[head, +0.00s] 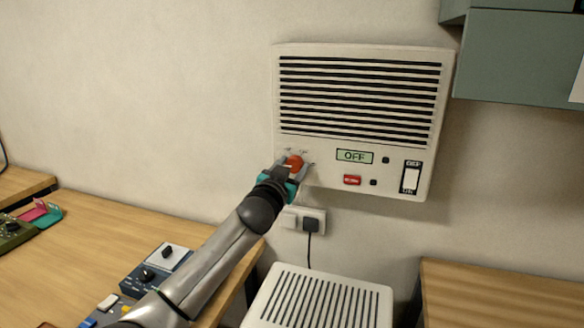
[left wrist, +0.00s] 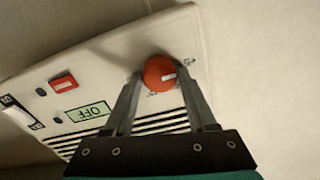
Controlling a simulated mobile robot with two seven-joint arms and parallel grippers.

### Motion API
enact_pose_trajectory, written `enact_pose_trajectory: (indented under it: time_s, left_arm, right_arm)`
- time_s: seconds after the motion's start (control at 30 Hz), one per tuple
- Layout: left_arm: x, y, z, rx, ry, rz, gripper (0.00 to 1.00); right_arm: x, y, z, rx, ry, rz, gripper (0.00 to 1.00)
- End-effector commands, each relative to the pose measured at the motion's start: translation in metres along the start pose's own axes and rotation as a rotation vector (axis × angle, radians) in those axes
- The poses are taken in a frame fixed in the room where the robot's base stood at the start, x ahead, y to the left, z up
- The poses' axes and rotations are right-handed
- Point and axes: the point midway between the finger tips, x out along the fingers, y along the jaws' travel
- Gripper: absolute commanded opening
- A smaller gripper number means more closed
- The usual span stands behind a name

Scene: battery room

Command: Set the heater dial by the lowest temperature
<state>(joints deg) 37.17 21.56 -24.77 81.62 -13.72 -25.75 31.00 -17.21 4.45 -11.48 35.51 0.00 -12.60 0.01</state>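The heater (head: 360,110) is a cream wall unit with dark slats. Its small screen (head: 354,156) reads OFF. The red dial (head: 294,162) is at the heater's lower left. My left gripper (head: 291,168) is at the dial, with one finger on each side of it. In the left wrist view the red dial (left wrist: 159,73) with a pale mark sits between the fingertips of my left gripper (left wrist: 160,80), which look closed against its sides. Most of the small marks around the dial are hidden or too small to read. My right gripper is not in view. No temperature reading shows.
A wall socket (head: 304,220) with a black plug is below. A slatted white unit (head: 318,300) stands underneath. Wooden worktops (head: 95,245) are at both sides; the left holds several devices.

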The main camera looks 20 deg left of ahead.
Motion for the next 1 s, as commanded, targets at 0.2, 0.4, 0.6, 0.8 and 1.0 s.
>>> enact_pose_trajectory:
  time_s: [0.2,0.4,0.6,0.8,1.0]
  left_arm:
    - [0.0,0.0,0.0,0.0,0.0,0.0,0.31]
    - [0.0,0.0,0.0,0.0,0.0,0.0,0.08]
    - [0.0,0.0,0.0,0.001,0.0,0.0,0.0]
    - [0.0,0.0,0.0,0.033,-0.001,0.0,0.0]
    - [0.0,0.0,-0.001,0.132,-0.001,0.001,0.0]
  right_arm:
    - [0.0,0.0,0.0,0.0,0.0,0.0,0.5]
    - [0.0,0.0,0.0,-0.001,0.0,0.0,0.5]
    - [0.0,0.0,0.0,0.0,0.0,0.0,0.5]
    - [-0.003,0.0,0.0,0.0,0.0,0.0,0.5]
    - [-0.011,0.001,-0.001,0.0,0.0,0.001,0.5]
